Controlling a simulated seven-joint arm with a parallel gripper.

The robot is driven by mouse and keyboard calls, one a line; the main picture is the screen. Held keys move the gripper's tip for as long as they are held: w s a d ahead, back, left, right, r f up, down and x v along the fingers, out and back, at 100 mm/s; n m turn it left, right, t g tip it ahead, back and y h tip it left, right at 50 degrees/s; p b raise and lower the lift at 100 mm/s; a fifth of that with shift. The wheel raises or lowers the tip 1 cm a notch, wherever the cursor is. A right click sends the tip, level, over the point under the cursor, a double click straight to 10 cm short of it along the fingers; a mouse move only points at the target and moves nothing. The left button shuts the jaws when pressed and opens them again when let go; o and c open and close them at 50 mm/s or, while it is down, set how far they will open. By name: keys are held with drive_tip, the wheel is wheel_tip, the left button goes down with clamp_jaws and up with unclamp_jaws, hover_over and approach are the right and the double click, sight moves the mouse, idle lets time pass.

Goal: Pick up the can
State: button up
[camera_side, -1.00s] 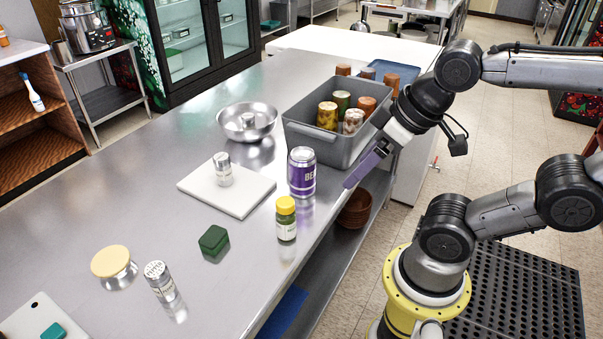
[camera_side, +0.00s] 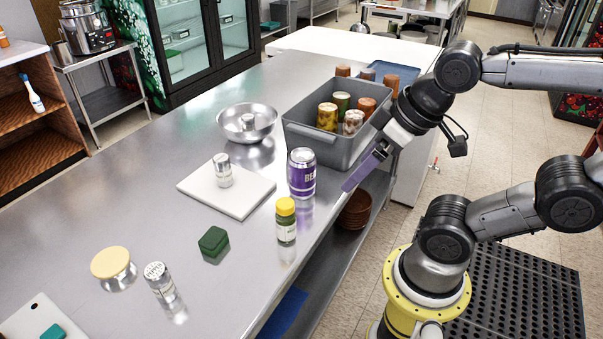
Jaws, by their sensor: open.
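The can (camera_side: 302,175) is purple and silver and stands upright on the steel counter (camera_side: 130,215), just right of a white cutting board (camera_side: 222,202). My gripper (camera_side: 352,183) has purple fingers and is to the right of the can, near the counter's right edge. It points down and left toward the counter. It is open and apart from the can, with nothing visible in it. The two fingers overlap from this side, so the gap between them is hard to see.
A grey bin (camera_side: 326,146) with several cans stands behind the can. A yellow-capped jar (camera_side: 286,222) stands in front of it. A metal bowl (camera_side: 247,123), a green box (camera_side: 213,243) and a shaker (camera_side: 159,282) are farther left. A small silver-topped container (camera_side: 222,170) stands on the cutting board.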

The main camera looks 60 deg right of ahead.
drive_tip(key=w+d+r+m+g, duration=0.1)
drive_tip(key=w+r+m, duration=0.3)
drive_tip(key=w+m, duration=0.25)
drive_tip(key=m+g, duration=0.4)
drive_tip(key=m, duration=0.2)
hover_over(302, 155)
drive_tip(key=f, duration=0.7)
drive_tip(key=shift+w+a+f, duration=0.15)
drive_tip(key=shift+a, duration=0.05)
drive_tip(key=shift+g, duration=0.3)
drive_tip(key=f, duration=0.8)
drive_tip(key=shift+d+f, duration=0.45)
drive_tip(key=shift+f, duration=2.8)
clamp_jaws()
